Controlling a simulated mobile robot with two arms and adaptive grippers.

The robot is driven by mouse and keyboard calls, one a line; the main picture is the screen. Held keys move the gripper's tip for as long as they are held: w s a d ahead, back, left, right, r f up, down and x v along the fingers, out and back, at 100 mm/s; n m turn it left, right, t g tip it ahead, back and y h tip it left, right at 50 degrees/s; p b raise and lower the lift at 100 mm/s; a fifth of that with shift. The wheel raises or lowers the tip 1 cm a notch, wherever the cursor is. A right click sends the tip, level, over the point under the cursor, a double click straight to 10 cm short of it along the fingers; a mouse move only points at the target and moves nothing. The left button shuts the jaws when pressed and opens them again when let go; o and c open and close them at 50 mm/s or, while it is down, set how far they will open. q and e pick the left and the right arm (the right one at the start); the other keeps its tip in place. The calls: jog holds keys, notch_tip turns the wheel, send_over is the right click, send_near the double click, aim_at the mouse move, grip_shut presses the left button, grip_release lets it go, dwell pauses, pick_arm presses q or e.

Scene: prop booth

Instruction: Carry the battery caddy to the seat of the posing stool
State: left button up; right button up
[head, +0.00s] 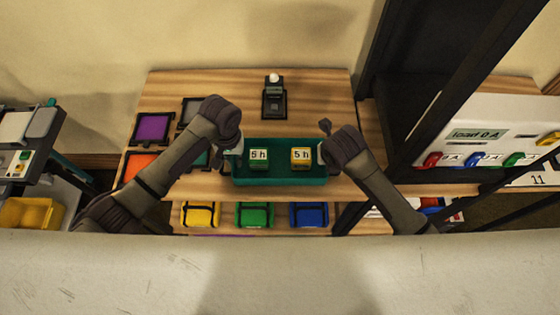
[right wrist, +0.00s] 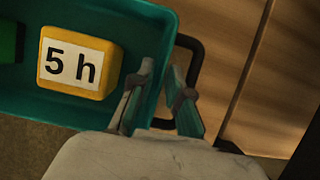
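The battery caddy (head: 280,181) is a teal tray on the front edge of a wooden table. It holds a green battery (head: 258,163) and a yellow battery (head: 301,163), both labelled "5 h". My left gripper (head: 236,147) is at the caddy's left end; its fingers are too small and hidden to read. My right gripper (head: 323,150) is at the right end. In the right wrist view its fingers (right wrist: 161,67) are apart, over the caddy's right rim beside a dark loop handle (right wrist: 195,58). Whether they touch it is unclear. I cannot pick out a posing stool.
On the wooden table (head: 328,108) stand a black device (head: 274,100) and framed coloured panels, including a purple one (head: 152,128). Yellow, green and blue bins (head: 255,215) sit below the front edge. A white panel (head: 485,118) and dark posts stand at right.

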pick_arm(q)
jog(key=shift+f, duration=0.1)
pick_arm(e)
jog(key=shift+f, duration=0.1)
pick_arm(q)
grip_shut()
pick_arm(e)
grip_shut()
jog(key=shift+w+r, duration=0.1)
jog(key=shift+r, duration=0.1)
